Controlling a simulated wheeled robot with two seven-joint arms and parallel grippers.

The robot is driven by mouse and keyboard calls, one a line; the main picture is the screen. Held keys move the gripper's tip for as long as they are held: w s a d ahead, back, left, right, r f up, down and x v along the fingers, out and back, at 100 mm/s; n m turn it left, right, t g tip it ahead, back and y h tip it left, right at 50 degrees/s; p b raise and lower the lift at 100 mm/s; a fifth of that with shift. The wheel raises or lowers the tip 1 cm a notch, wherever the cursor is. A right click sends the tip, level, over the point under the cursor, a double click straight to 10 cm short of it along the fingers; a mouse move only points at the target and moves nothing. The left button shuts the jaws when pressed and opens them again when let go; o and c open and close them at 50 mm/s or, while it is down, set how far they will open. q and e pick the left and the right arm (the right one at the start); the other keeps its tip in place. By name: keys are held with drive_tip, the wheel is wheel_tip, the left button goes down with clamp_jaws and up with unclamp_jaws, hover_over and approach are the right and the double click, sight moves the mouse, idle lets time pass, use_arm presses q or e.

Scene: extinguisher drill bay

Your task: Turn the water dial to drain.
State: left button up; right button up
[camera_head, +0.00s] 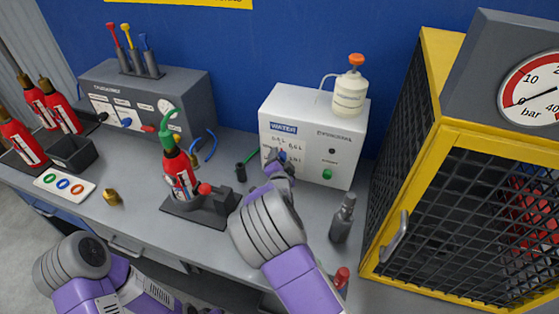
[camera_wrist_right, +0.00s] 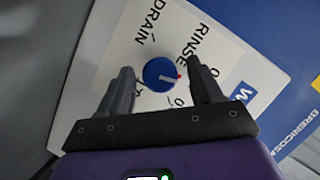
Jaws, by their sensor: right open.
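The blue water dial (camera_wrist_right: 161,73) sits on the white face of the water unit (camera_head: 316,136). Its pale pointer bar has a red end toward the right in the wrist view. The words DRAIN and RINSE are printed on the panel beyond the dial. My right gripper (camera_wrist_right: 164,84) is open, with one finger on each side of the dial; I cannot tell whether they touch it. In the head view my right gripper (camera_head: 279,160) is at the panel and mostly covers the dial. My left arm shows at lower left, but its gripper is out of view.
A white bottle with an orange cap (camera_head: 350,91) stands on the unit. A red extinguisher (camera_head: 180,173) in a dark stand (camera_head: 208,212) is to the left. A grey bottle (camera_head: 343,220) and yellow cage (camera_head: 447,139) are to the right.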

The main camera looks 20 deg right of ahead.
drive_tip(key=shift+c, duration=0.5)
drive_tip(key=c, duration=0.9)
drive_tip(key=shift+c, duration=0.2)
drive_tip(key=o, duration=1)
drive_tip(key=shift+o, duration=0.2)
drive_tip(key=v, duration=0.7)
drive_tip(key=shift+s+p, duration=0.25)
drive_tip(key=shift+p, duration=0.1)
drive_tip(key=shift+a+r, duration=0.1)
